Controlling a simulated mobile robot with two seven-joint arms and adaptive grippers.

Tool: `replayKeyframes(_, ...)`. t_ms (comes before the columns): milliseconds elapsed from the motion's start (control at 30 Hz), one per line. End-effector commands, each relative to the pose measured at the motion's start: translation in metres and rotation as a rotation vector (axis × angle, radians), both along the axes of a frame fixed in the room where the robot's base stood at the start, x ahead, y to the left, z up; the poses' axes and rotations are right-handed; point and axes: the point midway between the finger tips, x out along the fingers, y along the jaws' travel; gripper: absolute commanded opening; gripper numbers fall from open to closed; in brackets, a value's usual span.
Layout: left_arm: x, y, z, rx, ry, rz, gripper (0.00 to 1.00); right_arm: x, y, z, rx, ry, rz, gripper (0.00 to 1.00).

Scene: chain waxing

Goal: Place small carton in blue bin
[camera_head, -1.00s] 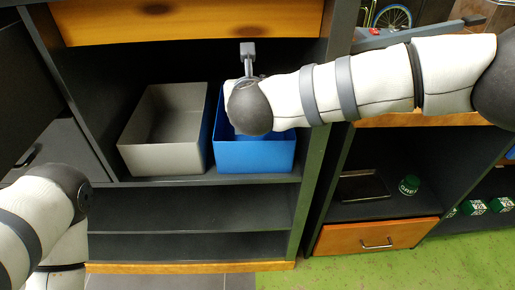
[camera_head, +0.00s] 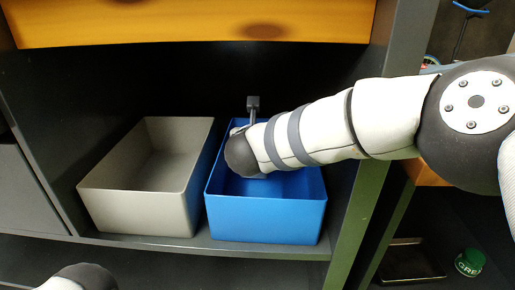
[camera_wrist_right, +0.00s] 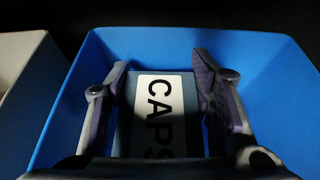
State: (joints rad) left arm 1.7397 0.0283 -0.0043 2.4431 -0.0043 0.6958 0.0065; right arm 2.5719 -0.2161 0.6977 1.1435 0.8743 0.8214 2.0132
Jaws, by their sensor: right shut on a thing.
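The blue bin (camera_head: 265,216) stands on the shelf. My right arm reaches across the bin's right wall, and its wrist hides much of the bin's inside in the head view. In the right wrist view my right gripper (camera_wrist_right: 160,88) is shut on the small carton (camera_wrist_right: 160,112), which has a white label reading "CAPS". The carton is between the two fingers, with the walls of the blue bin (camera_wrist_right: 255,62) around it. I cannot tell whether the carton touches the bin floor. My left gripper is not in view; only part of my left arm shows at the bottom left.
An empty-looking grey bin (camera_head: 112,206) stands left of the blue bin. An orange drawer front (camera_head: 190,25) hangs above, and a dark upright panel (camera_head: 372,190) bounds the shelf on the right. A green round tin (camera_head: 469,262) is lower right.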

Motion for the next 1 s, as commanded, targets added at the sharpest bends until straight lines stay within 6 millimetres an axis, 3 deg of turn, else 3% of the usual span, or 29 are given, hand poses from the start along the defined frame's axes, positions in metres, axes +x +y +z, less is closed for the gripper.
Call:
replayKeyframes(100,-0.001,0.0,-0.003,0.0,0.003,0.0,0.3,0.0,0.0,-0.014,0.001,0.0,0.0,0.18)
replayKeyframes(433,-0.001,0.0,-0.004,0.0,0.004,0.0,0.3,0.0,0.0,-0.016,0.001,-0.001,-0.002,0.18)
replayKeyframes(467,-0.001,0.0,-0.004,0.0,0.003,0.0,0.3,0.0,0.0,-0.016,0.001,-0.001,-0.002,0.56)
replayKeyframes(533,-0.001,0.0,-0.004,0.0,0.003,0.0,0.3,0.0,0.0,-0.015,0.001,-0.001,-0.001,0.69)
replayKeyframes(867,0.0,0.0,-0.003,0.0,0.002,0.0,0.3,0.0,0.0,-0.013,0.001,-0.002,-0.001,0.69)
replayKeyframes(1000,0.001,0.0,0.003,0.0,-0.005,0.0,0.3,-0.013,0.0,-0.005,-0.001,0.0,0.0,0.69)
